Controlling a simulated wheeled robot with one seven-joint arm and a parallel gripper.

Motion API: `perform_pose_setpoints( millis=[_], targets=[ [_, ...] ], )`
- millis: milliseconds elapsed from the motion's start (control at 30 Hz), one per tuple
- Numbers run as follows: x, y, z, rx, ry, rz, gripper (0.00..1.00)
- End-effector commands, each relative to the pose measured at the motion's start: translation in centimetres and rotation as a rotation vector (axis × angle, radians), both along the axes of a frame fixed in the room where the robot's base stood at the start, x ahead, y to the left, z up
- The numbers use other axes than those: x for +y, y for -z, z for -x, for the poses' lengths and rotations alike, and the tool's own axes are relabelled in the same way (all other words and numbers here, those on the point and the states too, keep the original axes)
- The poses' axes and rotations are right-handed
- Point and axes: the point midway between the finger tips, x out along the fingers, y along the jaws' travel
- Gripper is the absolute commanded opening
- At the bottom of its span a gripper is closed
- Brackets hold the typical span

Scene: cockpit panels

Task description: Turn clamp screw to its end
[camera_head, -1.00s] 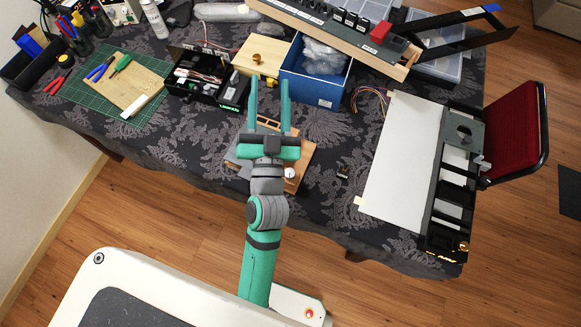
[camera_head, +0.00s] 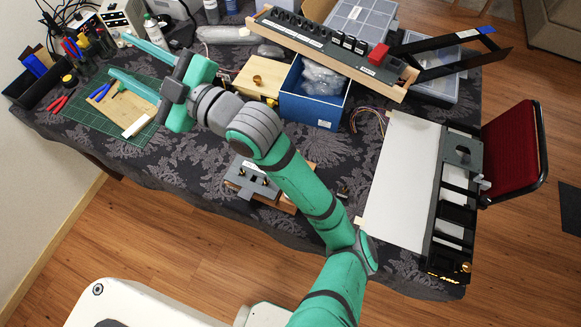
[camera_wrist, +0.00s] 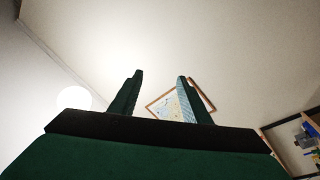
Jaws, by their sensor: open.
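My gripper (camera_head: 117,54) is raised over the left back of the table, pointing up and left, with its two teal fingers apart. In the wrist view the fingers (camera_wrist: 160,76) are spread with nothing between them, against wall and ceiling. I cannot tell which part is the clamp screw. A brass knob (camera_head: 257,79) stands on a light wooden block behind my arm. A grey plate fixture (camera_head: 246,183) with small brass-coloured parts lies on a wooden board near the front edge, away from my gripper. Another brass knob (camera_head: 466,267) sits at the right front end of the black frame.
A blue box (camera_head: 310,108) with plastic bags stands at the middle back. A long panel with switches (camera_head: 330,42) lies behind it. A green mat (camera_head: 95,125) with tools is at left. A white board (camera_head: 400,180) and a red chair (camera_head: 512,145) are at right.

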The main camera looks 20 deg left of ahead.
Motion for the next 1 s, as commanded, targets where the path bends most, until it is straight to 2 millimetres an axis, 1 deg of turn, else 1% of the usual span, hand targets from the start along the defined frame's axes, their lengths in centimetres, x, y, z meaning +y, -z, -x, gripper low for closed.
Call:
perform_pose_setpoints(
  millis=[100,167,233,367,400,467,500,567,600,667,700,767,800,867,900,967,1000],
  targets=[
    [1.0,2.1,1.4,-0.087,-0.060,0.152,0.43],
    [1.3,3.5,2.1,-0.126,-0.090,0.229,0.43],
    [1.3,5.4,2.6,-0.168,-0.121,0.324,0.43],
    [0.6,9.2,3.3,-0.240,-0.178,0.505,0.43],
    [0.1,10.4,3.4,-0.260,-0.193,0.563,0.43],
    [-0.8,12.3,3.4,-0.286,-0.217,0.651,0.43],
    [-1.5,13.6,3.4,-0.304,-0.233,0.712,0.43],
    [-2.8,15.5,3.2,-0.325,-0.254,0.803,0.43],
    [-3.8,16.7,3.0,-0.339,-0.268,0.863,0.43],
    [-5.6,18.5,2.6,-0.355,-0.287,0.955,0.43],
    [-6.9,19.6,2.3,-0.363,-0.301,1.018,0.43],
    [-9.0,21.1,1.8,-0.373,-0.321,1.111,0.43],
    [-10.5,22.1,1.5,-0.377,-0.332,1.173,0.43],
    [-13.0,23.4,0.9,-0.379,-0.351,1.268,0.43],
    [-14.8,24.2,0.6,-0.378,-0.363,1.331,0.43],
    [-17.4,25.0,0.0,-0.372,-0.379,1.420,0.43],
    [-19.2,25.5,-0.3,-0.365,-0.389,1.476,0.43]
  ],
)
